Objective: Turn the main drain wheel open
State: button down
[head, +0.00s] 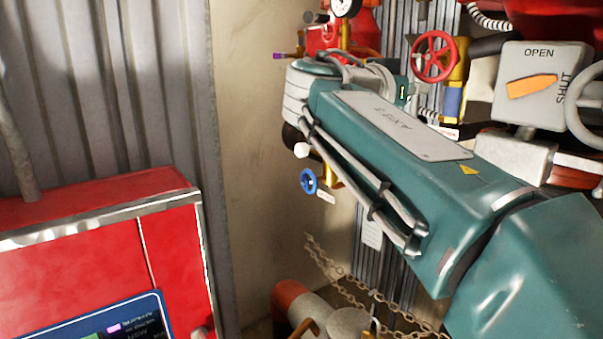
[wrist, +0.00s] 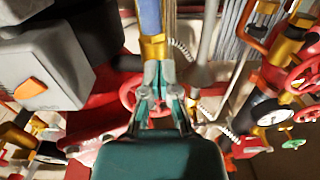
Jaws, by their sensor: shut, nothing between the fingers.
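Several handwheels are in view, and no readable label tells me which is the main drain wheel. In the head view a red wheel (head: 433,57) stands beside a yellow and blue fitting, and a small blue wheel (head: 309,181) with a white tag sits lower left of my arm. In the wrist view a red wheel (wrist: 128,93) is partly hidden behind my gripper (wrist: 160,78). My gripper is shut and empty, in front of a brass and blue fitting (wrist: 152,45); I cannot tell whether it touches. In the head view my arm hides the gripper.
A grey box with an orange pointer (head: 532,86), marked OPEN and SHUT, stands at right beside a grey wheel (head: 587,108). A gauge (wrist: 270,112) and red pipework crowd the wrist view. A red cabinet (head: 100,260) fills the lower left; a chain (head: 375,292) hangs low.

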jog(key=shift+s+d+r, duration=0.15)
jog(key=shift+s+d, duration=0.45)
jog(key=shift+s, duration=0.25)
dwell(0.7)
jog(key=shift+f, duration=0.2)
jog(key=v, duration=0.6)
jog(key=shift+f, duration=0.3)
jog(key=w+d, duration=0.4)
jog(key=shift+w, duration=0.4)
dwell(0.6)
